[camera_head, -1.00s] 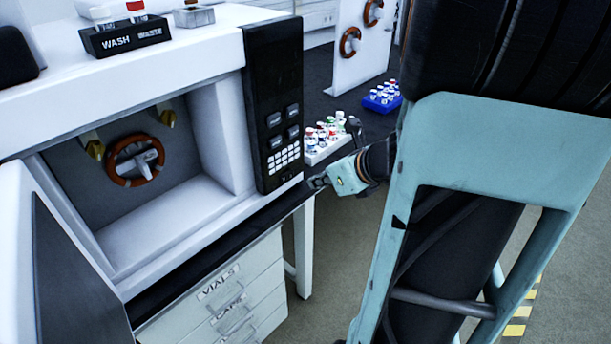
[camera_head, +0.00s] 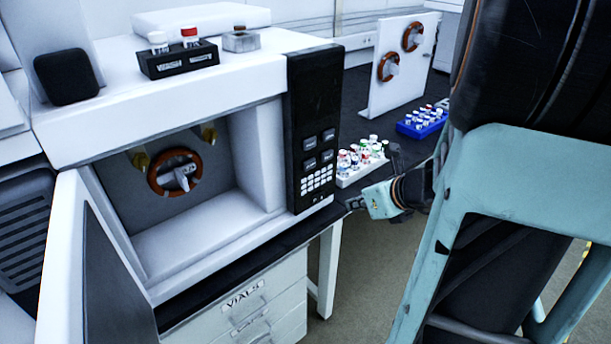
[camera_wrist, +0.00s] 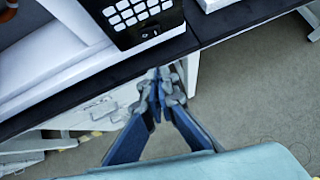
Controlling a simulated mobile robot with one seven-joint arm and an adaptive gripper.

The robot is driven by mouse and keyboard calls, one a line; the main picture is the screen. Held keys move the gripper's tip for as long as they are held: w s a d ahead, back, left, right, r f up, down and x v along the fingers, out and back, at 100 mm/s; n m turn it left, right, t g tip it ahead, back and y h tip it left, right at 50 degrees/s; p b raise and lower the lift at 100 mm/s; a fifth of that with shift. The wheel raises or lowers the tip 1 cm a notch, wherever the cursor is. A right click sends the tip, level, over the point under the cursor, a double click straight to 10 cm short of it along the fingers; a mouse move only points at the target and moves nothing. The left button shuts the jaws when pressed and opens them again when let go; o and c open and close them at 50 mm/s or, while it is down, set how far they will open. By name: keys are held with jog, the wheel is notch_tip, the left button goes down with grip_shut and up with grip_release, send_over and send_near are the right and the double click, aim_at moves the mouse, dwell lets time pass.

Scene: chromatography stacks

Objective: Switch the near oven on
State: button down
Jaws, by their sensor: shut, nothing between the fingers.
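The near oven (camera_head: 190,110) is a white unit with its door (camera_head: 72,235) swung open at the left. Its black control panel (camera_head: 314,100) has several buttons and a white keypad, also in the wrist view (camera_wrist: 110,25). A small dark switch (camera_wrist: 150,33) with a white mark sits below the keypad. Whether it is on or off is too small to tell. My gripper (camera_head: 350,204) is shut and empty, just right of the panel's lower corner. In the wrist view its fingertips (camera_wrist: 161,75) are together, below the switch in the picture, over the bench edge.
A white rack of vials (camera_head: 362,165) stands right behind my gripper. A blue rack (camera_head: 422,124) and a white board with orange rings (camera_head: 400,70) are farther back. A black wash/waste holder (camera_head: 178,60) sits on the oven. Drawers (camera_head: 245,310) are under the bench; floor at right is open.

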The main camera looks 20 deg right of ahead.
jog(key=shift+f, duration=0.1)
jog(key=b, duration=0.3)
send_near(321, 200)
notch_tip(321, 200, down, 4)
jog(key=w, duration=0.3)
jog(key=shift+w+a+f, duration=0.1)
jog(key=shift+w+a, duration=0.15)
jog(key=shift+w, duration=0.25)
